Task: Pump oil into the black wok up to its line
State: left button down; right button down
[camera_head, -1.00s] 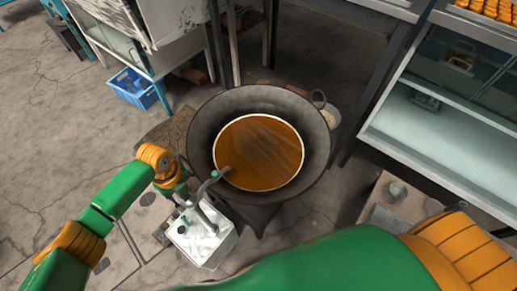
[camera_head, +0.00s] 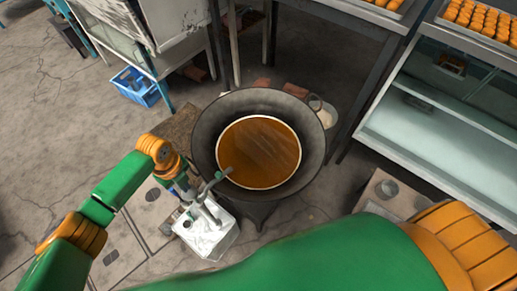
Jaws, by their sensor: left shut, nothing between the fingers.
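The black wok (camera_head: 207,140) holds a wide pool of brown-orange oil (camera_head: 258,152). A pale ring line (camera_head: 298,142) shows around the oil's edge, and the oil reaches close to it. A white oil container (camera_head: 207,233) stands in front of the wok, at its lower left. Its grey pump (camera_head: 209,190) has a spout that reaches over the wok's near left rim. My left gripper (camera_head: 187,191) is shut and empty beside the pump's upper left; I cannot tell if it touches the pump. My right gripper is out of view.
A shelved counter with trays of orange food (camera_head: 480,22) stands at the right. A blue crate (camera_head: 138,87) lies under a table at upper left. A small stand with a cup (camera_head: 388,188) is at lower right. My green arm fills the bottom.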

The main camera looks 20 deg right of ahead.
pick_arm(q)
jog(key=shift+f, duration=0.1)
jog(key=shift+f+b, duration=3.9)
jog(key=shift+f, duration=0.4)
notch_tip(320, 180, up, 9)
jog(key=p, duration=0.8)
jog(key=shift+f, duration=0.1)
jog(key=shift+p, duration=0.3)
notch_tip(320, 180, up, 3)
jog(key=p, duration=0.3)
jog(key=shift+r, duration=1)
